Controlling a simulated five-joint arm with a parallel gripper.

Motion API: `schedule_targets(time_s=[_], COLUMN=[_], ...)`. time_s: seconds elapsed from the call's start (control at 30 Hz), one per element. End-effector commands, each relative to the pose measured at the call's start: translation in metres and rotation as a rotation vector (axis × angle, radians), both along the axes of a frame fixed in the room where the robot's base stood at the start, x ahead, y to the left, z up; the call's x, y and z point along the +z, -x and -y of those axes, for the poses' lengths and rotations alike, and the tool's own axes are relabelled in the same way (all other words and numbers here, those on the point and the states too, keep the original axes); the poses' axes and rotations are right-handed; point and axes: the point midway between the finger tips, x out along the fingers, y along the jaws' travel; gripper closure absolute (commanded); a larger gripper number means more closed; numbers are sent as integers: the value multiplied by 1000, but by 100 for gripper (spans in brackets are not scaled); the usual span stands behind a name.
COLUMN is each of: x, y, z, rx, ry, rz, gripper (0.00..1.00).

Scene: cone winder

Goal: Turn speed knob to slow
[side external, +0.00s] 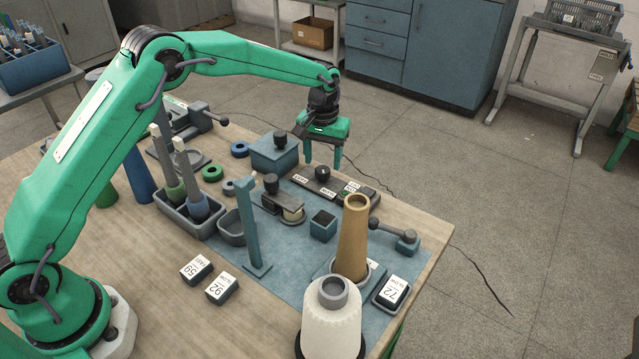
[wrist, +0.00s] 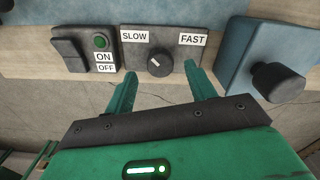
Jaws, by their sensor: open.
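The black speed knob (wrist: 159,62) sits on a control panel between a SLOW label (wrist: 134,35) on the left and a FAST label (wrist: 193,39) on the right in the wrist view. A small pale mark shows on its face; I cannot tell its exact setting. The knob also shows in the side view (side external: 322,172). My gripper (wrist: 160,71) is open and empty. Its green fingertips are on either side of the knob, with gaps visible on both sides. In the side view, my gripper (side external: 323,160) points down at the panel.
An ON/OFF switch (wrist: 70,50) with a green lamp (wrist: 100,41) is left of the knob. A blue box (wrist: 240,62) with a black knob (wrist: 278,80) is close on the right. A tan cone (side external: 353,240) and a white yarn cone (side external: 331,322) stand on the table.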

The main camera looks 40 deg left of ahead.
Motion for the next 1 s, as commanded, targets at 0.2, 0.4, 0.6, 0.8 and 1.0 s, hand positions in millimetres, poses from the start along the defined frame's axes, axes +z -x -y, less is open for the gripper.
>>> schedule_targets(time_s=[0.2,0.4,0.6,0.8,1.0], x=[30,46,49,49,59], y=[-1,-1,0,0,4], z=[0,0,0,0,-2], rx=[0,0,1,0,-4], ry=[1,0,0,0,2], rz=[4,3,2,2,12], gripper=[45,45,45,45,45])
